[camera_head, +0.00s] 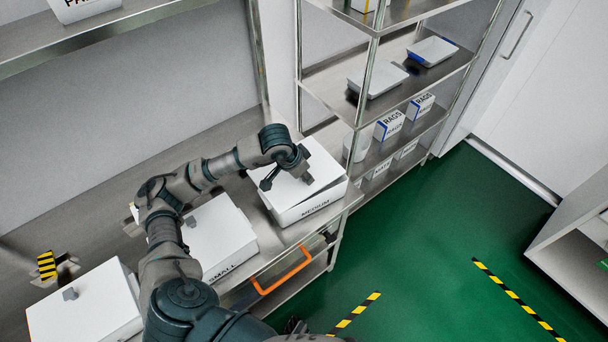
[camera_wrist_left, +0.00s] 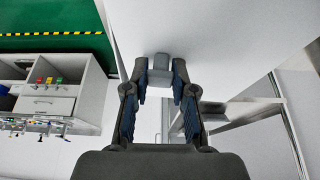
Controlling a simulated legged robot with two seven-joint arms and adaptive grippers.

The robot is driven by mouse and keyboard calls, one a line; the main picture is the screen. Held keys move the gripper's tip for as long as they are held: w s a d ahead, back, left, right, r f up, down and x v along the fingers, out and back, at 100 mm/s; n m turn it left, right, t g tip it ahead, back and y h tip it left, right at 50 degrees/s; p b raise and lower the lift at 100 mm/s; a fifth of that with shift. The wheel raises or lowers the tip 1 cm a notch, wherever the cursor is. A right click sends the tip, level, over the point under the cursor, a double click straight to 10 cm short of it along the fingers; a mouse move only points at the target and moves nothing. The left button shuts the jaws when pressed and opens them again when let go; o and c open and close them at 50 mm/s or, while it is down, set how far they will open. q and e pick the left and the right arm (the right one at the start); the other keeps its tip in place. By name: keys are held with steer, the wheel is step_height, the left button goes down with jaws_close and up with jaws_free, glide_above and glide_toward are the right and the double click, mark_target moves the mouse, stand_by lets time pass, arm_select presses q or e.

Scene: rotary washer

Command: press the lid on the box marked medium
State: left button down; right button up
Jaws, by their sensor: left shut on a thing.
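The white box marked MEDIUM (camera_head: 318,210) stands on the steel bench at the bench's right end. Its white lid (camera_head: 322,165) lies over its top and looks slightly tilted, with a thin dark gap along the front edge above the lettering. My left gripper (camera_head: 290,180) is over the lid, shut on the grey lid knob (camera_head: 307,178). In the left wrist view the fingers stand either side of the knob (camera_wrist_left: 160,66), with the white lid (camera_wrist_left: 215,40) behind it. My right gripper is not in view.
A white box marked SMALL (camera_head: 218,240) and another lidded white box (camera_head: 85,305) stand to the left on the bench. An orange handle (camera_head: 283,272) is at the bench front. A metal rack (camera_head: 372,90) with trays and RAGS boxes stands behind right. The green floor is clear.

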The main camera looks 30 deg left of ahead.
arm_select(q)
steer(key=shift+s+d+f, duration=0.1)
steer(key=shift+f, duration=0.25)
steer(key=shift+d, duration=0.3)
steer(key=c, duration=0.9)
jaws_free()
steer(key=shift+w, duration=0.2)
steer(key=shift+r, duration=0.1)
steer(key=v, duration=1.1)
steer(key=shift+a+r, duration=0.1)
steer(key=shift+r, duration=0.25)
